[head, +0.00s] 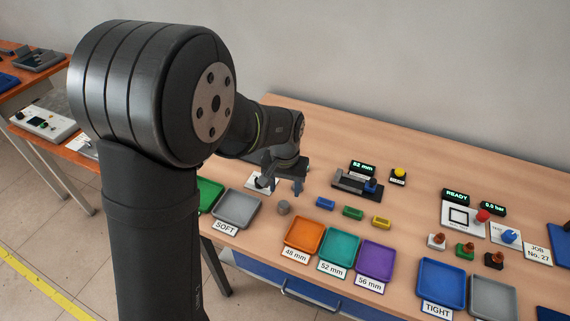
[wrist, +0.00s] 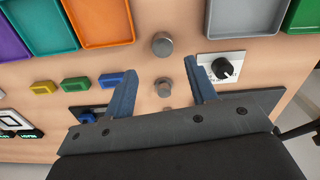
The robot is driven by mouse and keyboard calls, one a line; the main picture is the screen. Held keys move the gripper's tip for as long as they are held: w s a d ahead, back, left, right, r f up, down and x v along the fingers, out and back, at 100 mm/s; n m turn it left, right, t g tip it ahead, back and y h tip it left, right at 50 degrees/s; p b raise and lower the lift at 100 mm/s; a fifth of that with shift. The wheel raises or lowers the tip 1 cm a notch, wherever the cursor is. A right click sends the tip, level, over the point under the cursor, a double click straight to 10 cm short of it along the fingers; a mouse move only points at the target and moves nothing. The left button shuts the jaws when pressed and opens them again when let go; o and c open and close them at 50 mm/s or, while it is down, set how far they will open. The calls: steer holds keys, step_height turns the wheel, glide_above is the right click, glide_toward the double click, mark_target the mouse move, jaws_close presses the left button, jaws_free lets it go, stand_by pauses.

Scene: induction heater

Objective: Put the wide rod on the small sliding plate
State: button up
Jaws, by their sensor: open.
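Two grey cylindrical rods stand on the table in the wrist view. The larger-looking rod (wrist: 162,43) is beyond my fingertips; a smaller-looking one (wrist: 164,87) shows between the fingers. In the head view one grey rod (head: 284,208) stands right of the grey SOFT tray; the other is not clearly visible there, near my gripper (head: 284,188). My gripper, also in the wrist view (wrist: 160,82), is open, with nothing held. A dark sliding device (head: 350,182) with a blue knob stands to the right of my gripper. I cannot single out its small plate; in the wrist view my gripper partly covers the device.
Blue (head: 325,203), green (head: 353,212) and yellow (head: 381,223) blocks lie in a row right of the rod. Orange (head: 304,235), teal (head: 339,247) and purple (head: 375,260) trays line the front. A black knob (wrist: 222,68) on a white plate is close to my right finger.

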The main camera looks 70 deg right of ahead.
steer(key=shift+o, duration=0.5)
step_height(320, 180, up, 9)
steer(key=shift+s+a, duration=0.1)
steer(key=s+a+n+t+h, duration=0.2)
steer(key=s+a+n+t, duration=0.1)
steer(key=n, duration=0.2)
steer(key=n+h, duration=0.1)
steer(key=n, duration=0.1)
glide_above(284, 205)
steer(key=s+a, duration=0.1)
steer(key=a, duration=0.1)
steer(key=f, duration=1.1)
steer(key=shift+s+f, duration=0.2)
steer(key=shift+f, duration=0.15)
steer(key=shift+x, duration=2.75)
steer(key=shift+s+d, duration=0.1)
steer(key=shift+d, duration=0.1)
jaws_close()
